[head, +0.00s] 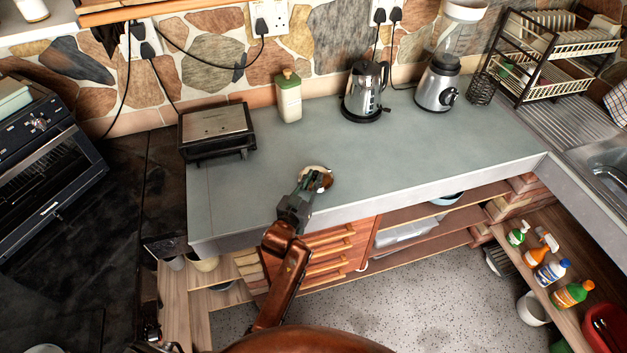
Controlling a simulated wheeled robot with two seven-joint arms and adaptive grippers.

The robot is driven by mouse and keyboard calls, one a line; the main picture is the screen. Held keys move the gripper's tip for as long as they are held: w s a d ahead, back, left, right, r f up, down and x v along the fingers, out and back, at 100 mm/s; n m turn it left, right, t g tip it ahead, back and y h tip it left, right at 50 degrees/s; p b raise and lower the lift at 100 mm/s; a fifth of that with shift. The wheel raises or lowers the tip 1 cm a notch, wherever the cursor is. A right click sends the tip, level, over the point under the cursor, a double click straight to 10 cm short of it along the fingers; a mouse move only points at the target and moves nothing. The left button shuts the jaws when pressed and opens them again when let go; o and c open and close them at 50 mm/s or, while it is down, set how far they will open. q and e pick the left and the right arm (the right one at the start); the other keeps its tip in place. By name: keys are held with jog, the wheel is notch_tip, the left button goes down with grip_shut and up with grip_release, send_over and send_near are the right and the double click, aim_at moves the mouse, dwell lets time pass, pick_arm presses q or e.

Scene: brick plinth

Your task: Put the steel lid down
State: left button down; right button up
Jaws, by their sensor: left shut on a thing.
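The steel lid (319,168) is a small round piece with a pale, shiny rim, seen over the front middle of the grey-green counter (400,150). My left gripper (312,184) is shut on it, and the fingers hide part of the lid. I cannot tell whether the lid touches the counter or is held just above it. My right gripper is not in view.
A black and steel grill press (217,125) stands on the left of the counter, with a cream canister (288,97), a kettle (365,92) and a blender (438,85) along the back. A dish rack (560,45) is at the right. The counter around the lid is clear.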

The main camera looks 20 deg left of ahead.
pick_arm(q)
jog(key=shift+f, duration=0.15)
jog(key=c, duration=1.8)
grip_release()
jog(key=s, duration=0.4)
jog(key=s+p, duration=0.1)
jog(key=s, duration=0.3)
jog(key=s+a, duration=0.1)
jog(key=s, duration=0.3)
jog(key=shift+a+r, duration=0.1)
jog(key=shift+r, duration=0.3)
